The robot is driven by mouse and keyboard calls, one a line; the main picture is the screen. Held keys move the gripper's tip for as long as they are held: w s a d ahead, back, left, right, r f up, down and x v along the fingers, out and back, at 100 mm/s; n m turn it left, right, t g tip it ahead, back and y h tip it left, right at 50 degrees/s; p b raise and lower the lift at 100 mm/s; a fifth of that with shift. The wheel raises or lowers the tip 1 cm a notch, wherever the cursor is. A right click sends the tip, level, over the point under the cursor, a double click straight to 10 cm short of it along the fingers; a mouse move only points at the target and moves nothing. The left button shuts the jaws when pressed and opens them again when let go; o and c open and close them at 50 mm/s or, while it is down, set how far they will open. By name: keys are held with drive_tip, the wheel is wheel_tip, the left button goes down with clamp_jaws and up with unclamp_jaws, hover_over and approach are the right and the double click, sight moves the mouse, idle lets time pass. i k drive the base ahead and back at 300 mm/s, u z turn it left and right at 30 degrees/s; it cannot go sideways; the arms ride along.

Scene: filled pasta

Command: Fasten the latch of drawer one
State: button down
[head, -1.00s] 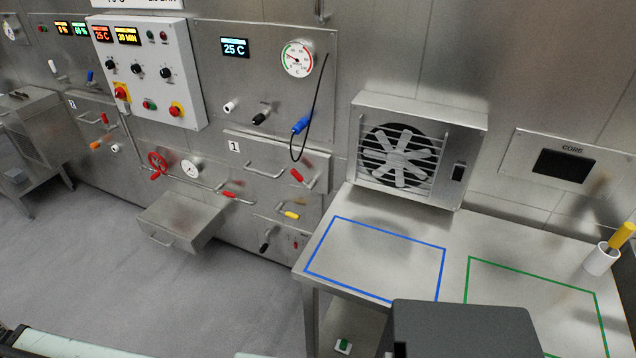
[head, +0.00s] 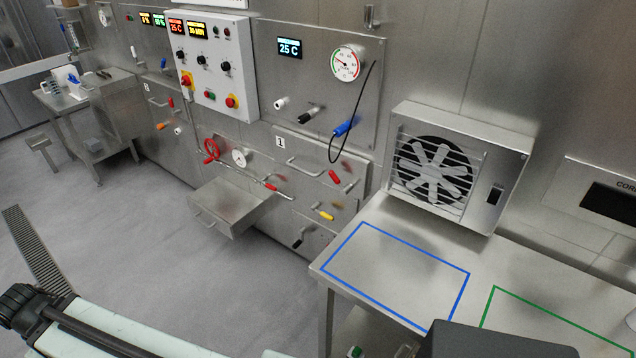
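Drawer one (head: 316,160) is in the wall of steel panels, at the middle of the head view. Its front bears a "1" label (head: 280,142) and a bar handle (head: 304,167). A red-gripped latch lever (head: 334,177) sits at the right of this front, slanting down to the right. The front looks close to the wall; I cannot tell if it is fully flush or how the latch engages. My gripper is not in view.
An open steel drawer or tray (head: 232,205) juts out below. A steel table (head: 345,285) with blue and green outlines stands at right, under a fan unit (head: 440,170). Grey floor (head: 170,285) is clear at front left.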

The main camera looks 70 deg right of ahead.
sight(344, 192)
drive_tip(key=i, duration=0.9)
drive_tip(key=z, duration=0.05)
